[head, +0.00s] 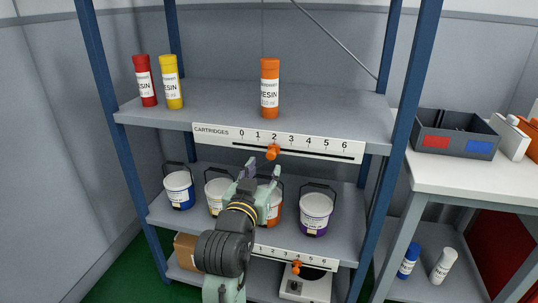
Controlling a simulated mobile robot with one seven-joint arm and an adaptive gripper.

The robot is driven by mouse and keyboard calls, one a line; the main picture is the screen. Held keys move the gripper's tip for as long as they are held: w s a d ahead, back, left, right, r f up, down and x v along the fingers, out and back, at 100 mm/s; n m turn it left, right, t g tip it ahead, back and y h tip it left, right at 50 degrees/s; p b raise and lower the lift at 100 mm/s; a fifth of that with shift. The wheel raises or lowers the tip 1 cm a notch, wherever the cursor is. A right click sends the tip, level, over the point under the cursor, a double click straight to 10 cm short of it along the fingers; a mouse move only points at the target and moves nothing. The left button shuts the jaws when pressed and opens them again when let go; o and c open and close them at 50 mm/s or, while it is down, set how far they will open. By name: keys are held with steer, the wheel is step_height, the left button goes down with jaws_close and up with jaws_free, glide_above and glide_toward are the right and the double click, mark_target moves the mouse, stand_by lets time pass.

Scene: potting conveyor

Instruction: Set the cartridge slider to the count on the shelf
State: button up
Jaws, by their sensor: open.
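The cartridge slider is a white strip (215,129) marked CARTRIDGES, 0 to 6, on the front edge of the top shelf. Its orange knob (272,152) sits at about the 2. On the top shelf (210,110) stand three upright cartridges: a red one (145,80) and a yellow one (171,82) at the left, and an orange one (269,88) near the middle. My gripper (262,169) is open, with its fingertips just below the knob in the picture. I cannot tell whether they touch it. My arm hides part of the shelf below.
Several white buckets, including a blue-based one (179,188) and a purple-based one (315,212), stand on the middle shelf. A second scale with an orange knob (297,267) is on its edge. Blue posts (402,120) bound the rack. A white table (465,170) with a grey bin (455,134) stands right.

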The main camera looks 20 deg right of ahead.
mark_target(270, 156)
steer(key=p+x, duration=0.1)
steer(key=x, duration=0.7)
steer(key=shift+w+d+r, duration=0.1)
steer(key=shift+w+d, duration=0.1)
steer(key=shift+c, duration=0.5)
jaws_close()
